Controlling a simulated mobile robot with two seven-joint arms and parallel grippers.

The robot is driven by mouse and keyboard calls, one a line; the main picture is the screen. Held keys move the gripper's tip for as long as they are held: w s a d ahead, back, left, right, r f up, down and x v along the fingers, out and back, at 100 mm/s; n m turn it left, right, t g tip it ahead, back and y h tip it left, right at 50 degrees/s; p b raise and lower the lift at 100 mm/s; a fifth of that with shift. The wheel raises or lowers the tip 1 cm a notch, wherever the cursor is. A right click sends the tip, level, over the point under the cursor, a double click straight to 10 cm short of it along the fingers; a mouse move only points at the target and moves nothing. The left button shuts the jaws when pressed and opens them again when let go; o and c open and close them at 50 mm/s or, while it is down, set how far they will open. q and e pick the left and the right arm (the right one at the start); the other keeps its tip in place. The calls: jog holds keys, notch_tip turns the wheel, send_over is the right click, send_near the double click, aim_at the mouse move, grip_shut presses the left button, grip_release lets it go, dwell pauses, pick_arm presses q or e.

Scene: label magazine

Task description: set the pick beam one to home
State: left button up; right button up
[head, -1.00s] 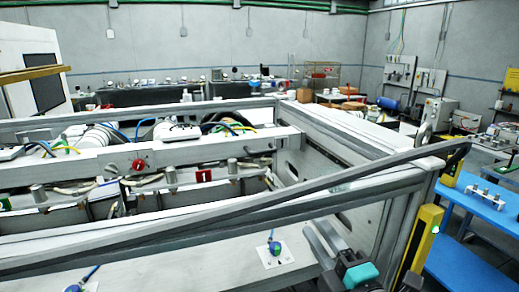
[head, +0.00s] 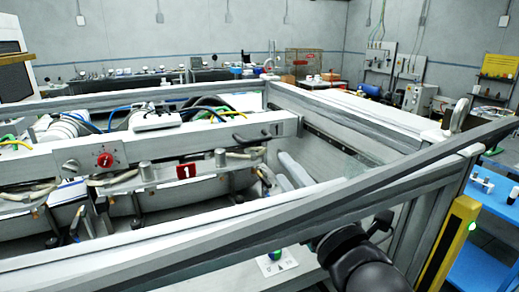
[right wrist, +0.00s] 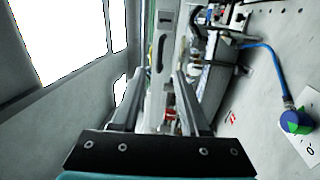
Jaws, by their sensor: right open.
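My left gripper is not in view.
The front frame rail (head: 250,225) crosses close to my right arm. A blue-and-green knob on a white plate (head: 277,265) is below the rail, and shows with a blue cable in the wrist view (right wrist: 297,122). A yellow post (head: 448,240) stands at right.

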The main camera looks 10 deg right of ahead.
aim_at(261, 141)
jog(key=b+x, duration=0.1)
jog(key=x, duration=0.9)
jog(key=shift+w+r, duration=0.1)
jog(key=shift+w, duration=0.1)
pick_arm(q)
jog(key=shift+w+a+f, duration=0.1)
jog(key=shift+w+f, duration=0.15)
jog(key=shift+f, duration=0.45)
pick_arm(e)
jog(key=shift+w+a+r, duration=0.1)
jog(key=shift+w+a, duration=0.1)
jog(key=shift+w, duration=0.5)
grip_shut()
